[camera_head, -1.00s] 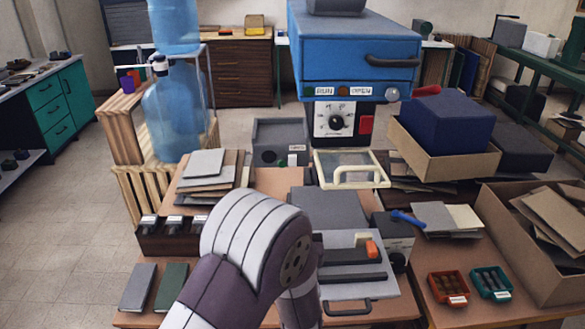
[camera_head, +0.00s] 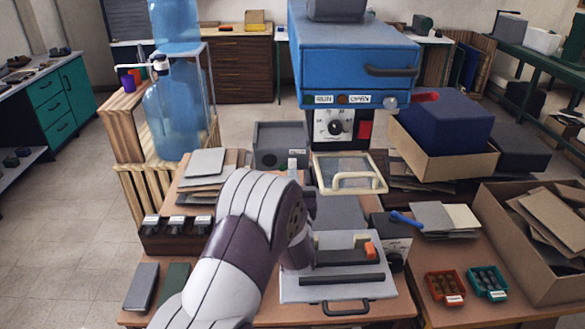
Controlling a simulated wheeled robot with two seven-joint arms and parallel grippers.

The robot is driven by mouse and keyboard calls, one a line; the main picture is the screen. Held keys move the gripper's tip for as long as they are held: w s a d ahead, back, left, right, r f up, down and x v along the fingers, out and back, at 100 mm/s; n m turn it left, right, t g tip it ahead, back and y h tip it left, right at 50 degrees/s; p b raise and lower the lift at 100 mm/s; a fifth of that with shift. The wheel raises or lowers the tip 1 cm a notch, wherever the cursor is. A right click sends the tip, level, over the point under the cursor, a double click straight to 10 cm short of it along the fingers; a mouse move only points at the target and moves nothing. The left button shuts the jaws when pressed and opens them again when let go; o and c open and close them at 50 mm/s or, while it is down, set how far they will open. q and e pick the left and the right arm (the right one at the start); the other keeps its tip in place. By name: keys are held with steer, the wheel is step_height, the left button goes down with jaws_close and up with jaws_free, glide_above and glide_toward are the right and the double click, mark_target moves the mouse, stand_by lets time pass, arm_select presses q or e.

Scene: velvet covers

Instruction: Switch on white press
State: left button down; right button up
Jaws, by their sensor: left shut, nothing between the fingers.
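A pale grey-white flat press (camera_head: 332,291) stands at the front middle of the table, with dark bars, a black front handle and an orange switch-like part (camera_head: 370,249). I cannot tell the switch's state. My left arm rises from the bottom and bends just left of this press, covering its left edge. My right gripper is not in view.
A large blue press (camera_head: 350,55) with a dial and red switch (camera_head: 365,130) stands behind. A cream-framed lid (camera_head: 347,181) lies before it. Grey boards (camera_head: 205,165) lie left.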

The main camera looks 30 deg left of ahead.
mark_target(292, 162)
arm_select(q)
steer(key=shift+x, duration=1.05)
step_height(292, 162, up, 3)
steer(key=g+p, duration=0.1)
steer(key=p, duration=0.1)
steer(key=g+h+p, duration=0.1)
steer(key=p, duration=0.2)
steer(key=shift+w+a+f+g+p, duration=0.1)
steer(key=shift+w+f+g+p, duration=0.05)
steer(key=shift+g+p, duration=0.25)
steer(key=shift+f+h, duration=0.2)
steer(key=shift+h, duration=0.2)
steer(key=shift+f, duration=0.35)
